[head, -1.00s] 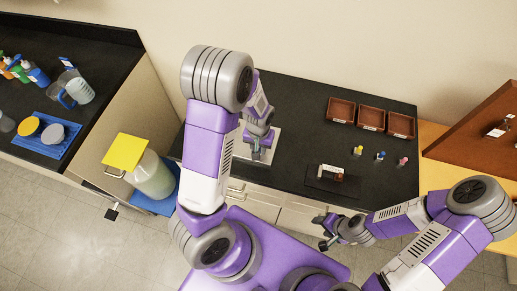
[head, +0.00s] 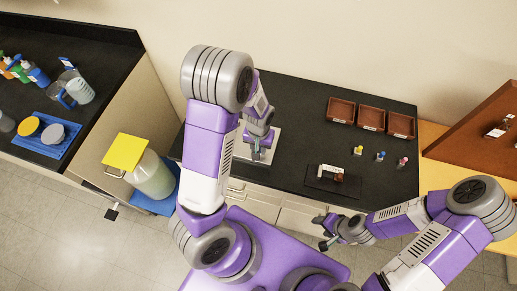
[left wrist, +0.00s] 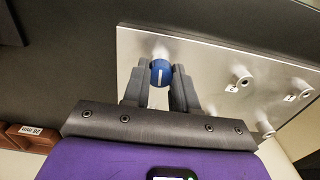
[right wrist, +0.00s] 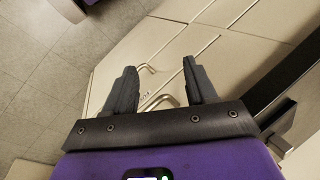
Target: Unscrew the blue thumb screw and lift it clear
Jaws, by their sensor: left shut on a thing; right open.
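The blue thumb screw (left wrist: 160,72) shows in the left wrist view, a round blue head with a white line across it. It sits at the edge of a light metal plate (left wrist: 215,62) with several small posts. My left gripper (left wrist: 161,78) is shut on the screw head, one finger on each side. In the head view my left gripper (head: 259,152) is over the pale plate (head: 241,151), and the screw cannot be made out there. My right gripper (head: 322,232) is open and empty in front of the counter; its spread fingers also show in the right wrist view (right wrist: 160,85).
Three brown trays (head: 370,115) stand at the back right of the black counter. Yellow, blue and pink small items (head: 380,156) lie in front of them. A dark plate with a small device (head: 333,178) is nearer the front edge. Cabinet drawers (right wrist: 190,60) face my right gripper.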

